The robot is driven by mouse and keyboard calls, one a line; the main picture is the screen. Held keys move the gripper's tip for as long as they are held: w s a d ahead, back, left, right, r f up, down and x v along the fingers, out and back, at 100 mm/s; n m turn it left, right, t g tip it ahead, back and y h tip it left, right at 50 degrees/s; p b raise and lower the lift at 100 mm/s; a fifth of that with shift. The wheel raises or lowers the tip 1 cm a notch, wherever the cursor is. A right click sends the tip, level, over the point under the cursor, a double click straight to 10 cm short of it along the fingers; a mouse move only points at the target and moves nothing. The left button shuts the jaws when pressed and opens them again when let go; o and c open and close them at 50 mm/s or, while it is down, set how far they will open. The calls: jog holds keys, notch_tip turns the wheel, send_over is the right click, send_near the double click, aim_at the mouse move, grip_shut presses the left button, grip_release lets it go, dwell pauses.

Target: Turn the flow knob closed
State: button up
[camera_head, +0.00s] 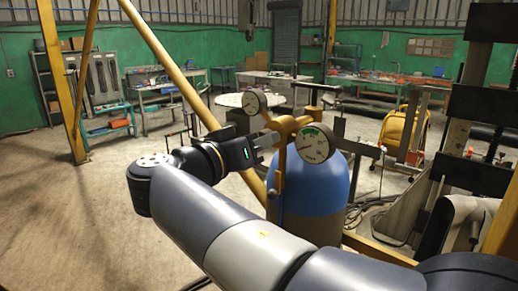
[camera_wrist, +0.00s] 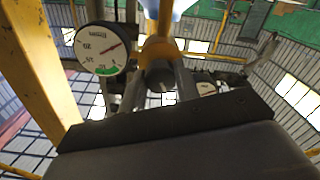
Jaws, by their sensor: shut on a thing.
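The flow knob shows in the wrist view as a dark round end (camera_wrist: 161,76) at the front of a brass regulator body (camera_wrist: 158,48). My gripper (camera_wrist: 163,84) is shut on it, with one finger on each side. In the head view my gripper (camera_head: 267,140) reaches in from the left to the brass regulator (camera_head: 285,126), and its fingers hide most of the knob. The regulator sits on top of a blue gas cylinder (camera_head: 325,195). How far the knob is turned cannot be told.
A large gauge (camera_head: 315,143) with a green band sits right of the regulator, and a smaller gauge (camera_head: 254,102) sits behind my gripper. A yellow slanted post (camera_head: 165,60) passes behind my arm. Dark metal racks (camera_head: 475,120) stand at the right. Open floor lies at the left.

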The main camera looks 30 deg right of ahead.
jog(key=shift+r+n+p, duration=0.15)
jog(key=shift+n+p, duration=0.5)
jog(key=shift+n, duration=5.05)
jog(key=o, duration=1)
jog(key=shift+c, duration=0.2)
jog(key=b+v, duration=0.2)
jog(key=v, duration=0.9)
